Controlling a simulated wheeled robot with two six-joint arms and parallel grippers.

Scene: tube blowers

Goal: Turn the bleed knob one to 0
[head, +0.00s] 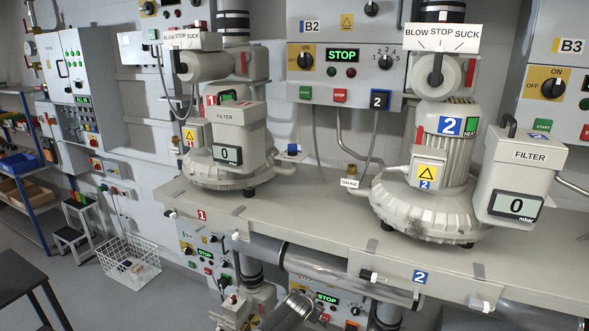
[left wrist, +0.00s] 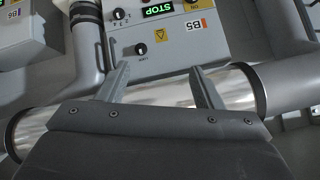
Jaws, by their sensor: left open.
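Blower one (head: 225,150) stands at the left of the bench, with its selector dial marked BLOW STOP SUCK on top and a FILTER box whose display reads 0. A blue knob-like part (head: 292,149) sits at its right side. I cannot tell which part is bleed knob one, and no bleed scale is readable. My left gripper (left wrist: 159,70) is open and empty in the left wrist view, its fingers apart in front of a shiny pipe (left wrist: 240,88) and the B5 panel (left wrist: 170,48). My right gripper is not in view.
The bench (head: 320,217) carries blower two (head: 430,165) at the right, its display also 0. Panel B2 (head: 340,58) hangs behind. A clear pipe (head: 340,275) runs under the bench's front edge. A wire basket (head: 128,262) and a step stool (head: 75,222) stand at left.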

